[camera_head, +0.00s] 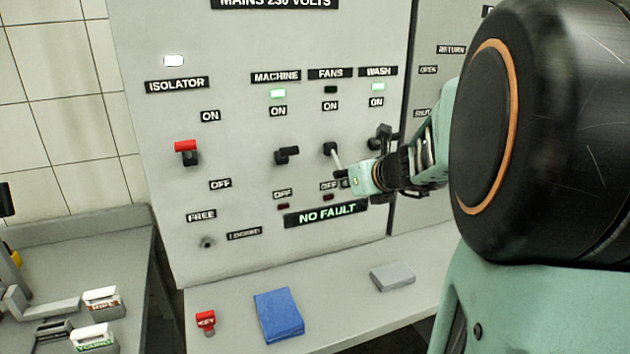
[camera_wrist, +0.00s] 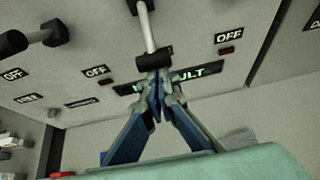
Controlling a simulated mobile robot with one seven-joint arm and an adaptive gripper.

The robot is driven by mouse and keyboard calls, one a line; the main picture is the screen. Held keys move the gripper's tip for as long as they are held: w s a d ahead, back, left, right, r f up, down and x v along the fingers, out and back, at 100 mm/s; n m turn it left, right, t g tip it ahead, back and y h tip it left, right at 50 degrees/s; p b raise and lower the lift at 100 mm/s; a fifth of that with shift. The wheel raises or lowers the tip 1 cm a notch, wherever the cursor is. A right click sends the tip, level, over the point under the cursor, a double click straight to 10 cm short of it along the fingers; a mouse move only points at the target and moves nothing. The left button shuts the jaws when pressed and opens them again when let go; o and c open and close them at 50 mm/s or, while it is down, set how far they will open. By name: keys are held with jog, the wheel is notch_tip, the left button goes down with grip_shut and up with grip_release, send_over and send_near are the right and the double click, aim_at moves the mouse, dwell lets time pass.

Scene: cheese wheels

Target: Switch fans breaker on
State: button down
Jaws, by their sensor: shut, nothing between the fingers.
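The fans breaker lever (camera_head: 335,156) sits on the grey panel under the FANS label (camera_head: 331,73). Its pale shaft slants down towards OFF and ends in a black knob. The small lamp (camera_head: 330,90) under FANS is dark. In the wrist view the shaft (camera_wrist: 149,30) comes down from the top to the black knob (camera_wrist: 154,58). My gripper (camera_head: 352,180) is at the lever's lower end. In the wrist view its fingertips (camera_wrist: 160,80) are together just below the knob, with nothing between them. Whether they touch the knob is unclear.
The machine breaker (camera_head: 287,155) is left of the fans lever, the wash breaker (camera_head: 382,138) close on the right, partly behind my arm. The red isolator handle (camera_head: 186,150) is further left. A NO FAULT display (camera_head: 327,214) is lit below. A blue block (camera_head: 278,314) lies on the shelf.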

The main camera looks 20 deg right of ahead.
aim_at(341, 169)
dwell(0.4)
jog(key=shift+s+r+p, duration=0.1)
jog(key=shift+r+p, duration=0.2)
jog(key=shift+r, duration=0.1)
jog(key=r+p, duration=0.1)
jog(key=r, duration=0.1)
jog(key=s+r+p, duration=0.1)
jog(key=r+p, duration=0.1)
jog(key=shift+w+r+p, duration=0.1)
jog(key=shift+r+p, duration=0.8)
jog(key=shift+p, duration=0.3)
jog(key=shift+r+p, duration=0.75)
jog(key=shift+r, duration=0.05)
jog(key=shift+f, duration=0.1)
